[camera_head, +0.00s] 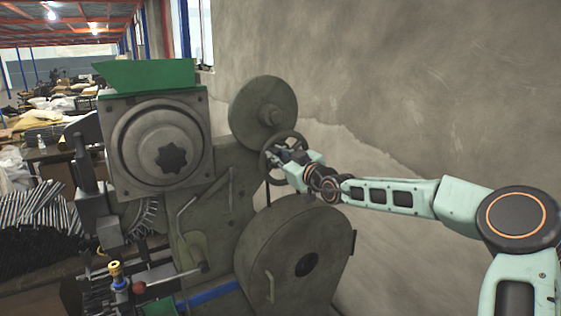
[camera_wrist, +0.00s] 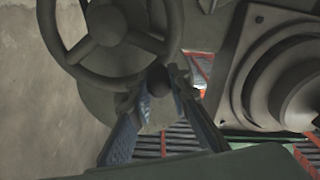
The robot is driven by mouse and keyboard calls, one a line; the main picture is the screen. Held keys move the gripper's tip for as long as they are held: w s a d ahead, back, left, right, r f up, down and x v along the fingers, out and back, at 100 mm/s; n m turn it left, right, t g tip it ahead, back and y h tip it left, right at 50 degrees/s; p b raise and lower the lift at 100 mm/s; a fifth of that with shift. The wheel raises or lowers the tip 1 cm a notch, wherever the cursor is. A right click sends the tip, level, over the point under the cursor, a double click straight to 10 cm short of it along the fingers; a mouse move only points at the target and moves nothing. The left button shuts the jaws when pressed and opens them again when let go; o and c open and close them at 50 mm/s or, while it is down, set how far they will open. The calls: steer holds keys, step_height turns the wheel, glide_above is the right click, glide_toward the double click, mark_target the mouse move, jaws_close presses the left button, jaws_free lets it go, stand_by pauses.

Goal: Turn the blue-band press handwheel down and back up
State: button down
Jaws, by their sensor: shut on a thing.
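The press is a large grey-green machine with a blue band (camera_head: 208,296) low on its front. Its dark spoked handwheel (camera_head: 296,138) is on the right side, below a round disc. The handwheel (camera_wrist: 106,25) fills the upper left of the wrist view. My gripper (camera_head: 274,156) reaches in from the right to the wheel's left part. In the wrist view, my gripper (camera_wrist: 160,88) has its fingers closed around a dark knob (camera_wrist: 158,79) at the lower right of the wheel's rim. The fingers partly hide the knob.
A big round housing (camera_head: 292,262) sits just below my arm. A green hopper (camera_head: 148,74) tops the press. A lever with a red-tipped handle (camera_head: 195,268) sticks out in front. The bare wall (camera_head: 430,80) stands close behind my arm. Bundled rods (camera_head: 40,215) lie at left.

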steer(key=shift+w+d+r+m, duration=0.3)
steer(key=shift+d+r+m, duration=0.15)
steer(key=shift+r+m, duration=0.4)
steer(key=shift+m, duration=0.25)
steer(key=c, duration=1.8)
jaws_free()
steer(key=shift+d+f, duration=0.1)
steer(key=shift+f, duration=0.05)
steer(key=shift+f, duration=0.1)
steer(key=v, duration=1.2)
